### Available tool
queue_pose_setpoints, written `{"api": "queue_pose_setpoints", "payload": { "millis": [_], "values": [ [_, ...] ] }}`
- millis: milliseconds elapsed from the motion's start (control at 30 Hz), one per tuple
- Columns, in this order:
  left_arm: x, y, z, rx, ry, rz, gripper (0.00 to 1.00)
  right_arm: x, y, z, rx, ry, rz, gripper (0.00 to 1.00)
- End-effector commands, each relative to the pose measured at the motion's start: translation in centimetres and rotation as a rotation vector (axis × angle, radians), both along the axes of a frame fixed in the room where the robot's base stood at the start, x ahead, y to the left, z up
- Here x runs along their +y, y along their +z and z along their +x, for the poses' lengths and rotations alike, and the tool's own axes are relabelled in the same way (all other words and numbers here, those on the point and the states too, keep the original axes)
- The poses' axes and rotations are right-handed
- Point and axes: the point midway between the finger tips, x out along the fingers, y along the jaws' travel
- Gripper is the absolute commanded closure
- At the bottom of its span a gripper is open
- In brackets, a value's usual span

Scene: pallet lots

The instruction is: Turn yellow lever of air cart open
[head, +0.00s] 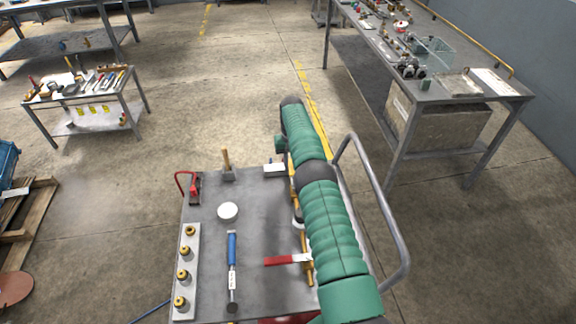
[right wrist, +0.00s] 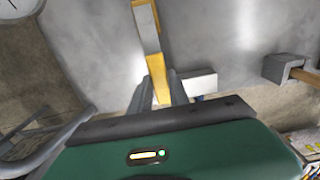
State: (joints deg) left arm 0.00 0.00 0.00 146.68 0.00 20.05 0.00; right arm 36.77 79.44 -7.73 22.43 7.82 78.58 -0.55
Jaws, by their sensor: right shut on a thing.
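The air cart (head: 262,215) has a grey top with a yellow pipe (head: 307,268) along its right side, partly hidden under my green right arm. In the right wrist view, a narrow yellow lever (right wrist: 159,84) stands between the two dark fingers of my right gripper (right wrist: 159,76). The fingers are shut on it. In the head view my arm hides most of this gripper and the lever. A red-handled lever (head: 282,261) sits lower on the pipe. My left gripper is not in view.
A grey rail (head: 390,215) curves along the right. Open floor lies beyond.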

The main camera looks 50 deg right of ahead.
Motion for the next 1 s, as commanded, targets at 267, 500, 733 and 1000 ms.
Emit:
{"api": "queue_pose_setpoints", "payload": {
  "millis": [267, 500, 733, 1000],
  "values": [
    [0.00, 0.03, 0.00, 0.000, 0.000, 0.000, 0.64, -0.58, 0.68, 0.22, -0.017, -0.032, -0.014, 1.00],
    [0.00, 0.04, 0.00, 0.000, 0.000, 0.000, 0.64, -0.64, 0.74, 0.21, -0.016, -0.033, -0.015, 1.00],
    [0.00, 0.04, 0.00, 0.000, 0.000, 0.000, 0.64, -0.52, 0.54, 0.08, -0.012, -0.032, -0.011, 0.56],
    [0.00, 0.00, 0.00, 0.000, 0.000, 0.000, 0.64, -0.33, 0.33, 0.01, -0.006, -0.031, -0.007, 0.56]
  ]
}}
